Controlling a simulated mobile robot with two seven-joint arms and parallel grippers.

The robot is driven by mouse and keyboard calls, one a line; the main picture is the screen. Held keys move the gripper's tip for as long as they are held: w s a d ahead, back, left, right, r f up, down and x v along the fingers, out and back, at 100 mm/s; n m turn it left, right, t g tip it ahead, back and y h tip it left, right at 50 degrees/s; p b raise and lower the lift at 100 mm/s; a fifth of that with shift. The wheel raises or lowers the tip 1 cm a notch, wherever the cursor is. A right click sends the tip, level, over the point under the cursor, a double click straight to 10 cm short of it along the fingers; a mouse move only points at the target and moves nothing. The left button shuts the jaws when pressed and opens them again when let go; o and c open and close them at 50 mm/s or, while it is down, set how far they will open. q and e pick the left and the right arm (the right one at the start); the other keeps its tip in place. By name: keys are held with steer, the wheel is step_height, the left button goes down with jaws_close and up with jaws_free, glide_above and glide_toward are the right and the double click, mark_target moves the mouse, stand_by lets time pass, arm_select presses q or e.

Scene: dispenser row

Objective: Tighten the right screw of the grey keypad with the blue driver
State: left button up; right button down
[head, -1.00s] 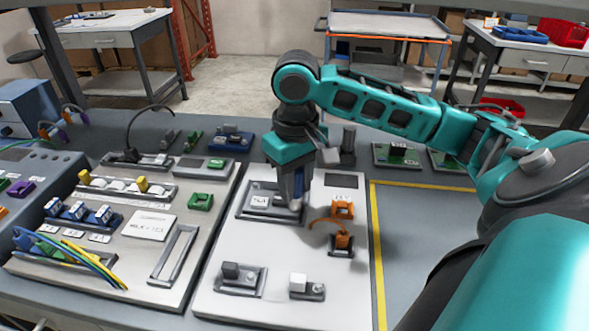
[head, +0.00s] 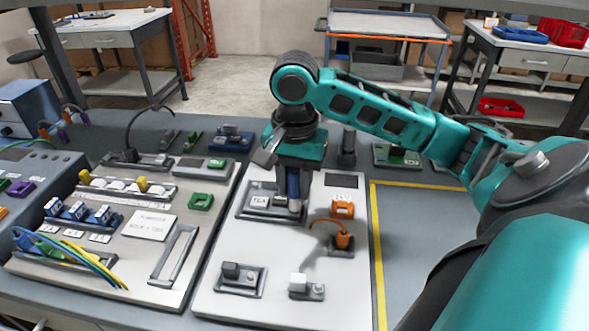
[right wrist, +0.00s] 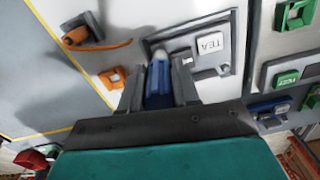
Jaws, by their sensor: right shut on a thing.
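My right gripper (head: 291,206) is shut on the blue driver (head: 293,184), which points down, about upright, over the right end of the grey keypad (head: 245,214). The keypad is a grey-framed unit with a white key marked TEA, on the pale panel. In the right wrist view the driver (right wrist: 158,80) sits between the fingers of the gripper (right wrist: 159,70), beside the TEA key of the keypad (right wrist: 226,70). The screw and the driver's tip are hidden, so I cannot tell whether they touch. My left gripper is not in view.
An orange block (head: 342,207) and an orange plug with a cable (head: 343,241) sit just right of the gripper. Two small switch units (head: 240,280) (head: 307,290) sit at the panel's front. A yellow-lined mat area (head: 425,240) on the right is clear.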

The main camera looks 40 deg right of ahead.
steer(key=m, duration=0.6)
steer(key=shift+w+m, duration=0.1)
steer(key=shift+m, duration=0.3)
steer(key=shift+r, duration=0.1)
steer(key=shift+d+r, duration=0.1)
steer(key=shift+r, duration=0.7)
steer(key=shift+r, duration=2.2)
